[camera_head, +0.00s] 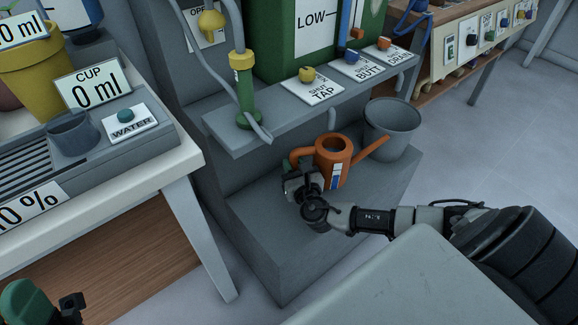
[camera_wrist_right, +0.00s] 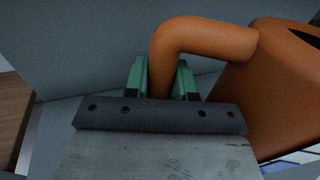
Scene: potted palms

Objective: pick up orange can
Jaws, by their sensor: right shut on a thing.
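The orange can (camera_head: 330,160), a watering can with a long spout pointing right, stands on the low grey step in the head view. Its body (camera_wrist_right: 275,85) fills the right of the right wrist view. My right gripper (camera_head: 298,180) is at the can's left side. In the right wrist view its green fingertips (camera_wrist_right: 162,78) sit on both sides of the can's curved handle (camera_wrist_right: 205,40), shut on it. My left gripper (camera_head: 62,306) shows only partly at the bottom left corner, with its jaws not clear.
A grey bucket (camera_head: 392,128) stands right behind the spout. A grey shelf (camera_head: 232,135) with labelled knobs and a green tap hangs above and behind the can. A table (camera_head: 170,165) with a grey cup (camera_head: 72,133) is at left. The step's front is clear.

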